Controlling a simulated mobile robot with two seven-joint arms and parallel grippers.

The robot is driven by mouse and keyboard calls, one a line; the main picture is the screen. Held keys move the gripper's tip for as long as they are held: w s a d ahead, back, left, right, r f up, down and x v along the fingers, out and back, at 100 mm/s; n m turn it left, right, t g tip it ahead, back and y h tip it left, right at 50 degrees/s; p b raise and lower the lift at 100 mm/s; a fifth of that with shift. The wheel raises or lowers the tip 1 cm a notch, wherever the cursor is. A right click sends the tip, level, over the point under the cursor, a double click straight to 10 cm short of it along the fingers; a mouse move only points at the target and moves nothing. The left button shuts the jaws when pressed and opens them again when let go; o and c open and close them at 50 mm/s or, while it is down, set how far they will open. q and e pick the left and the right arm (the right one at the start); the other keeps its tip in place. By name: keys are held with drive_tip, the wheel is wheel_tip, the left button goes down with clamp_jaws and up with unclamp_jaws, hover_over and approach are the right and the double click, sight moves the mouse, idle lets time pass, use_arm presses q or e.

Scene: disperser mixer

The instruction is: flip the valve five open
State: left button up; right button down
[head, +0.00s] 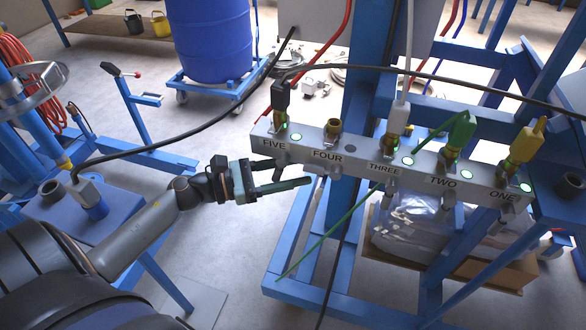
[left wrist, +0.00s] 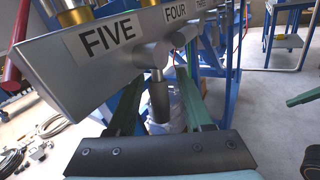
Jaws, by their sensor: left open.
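The grey valve bar (head: 345,153) carries labels FIVE to ONE from left to right. Valve five's lever (left wrist: 159,98) hangs down below the FIVE label (left wrist: 107,37) in the left wrist view. In the head view valve five (head: 281,158) is at the bar's left end, with a black connector (head: 281,95) on top. My left gripper (head: 298,171) is open at the bar's left end. In the left wrist view its green fingers (left wrist: 160,102) lie on either side of the lever; contact cannot be told.
Black, white, green and yellow connectors sit along the bar; FOUR has a bare brass fitting (head: 333,128). A black hose (head: 160,150) runs above my left arm. The blue frame (head: 320,245) stands below the bar. A blue barrel (head: 213,40) is behind.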

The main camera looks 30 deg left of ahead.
use_arm(q)
clamp_jaws()
idle(0.4)
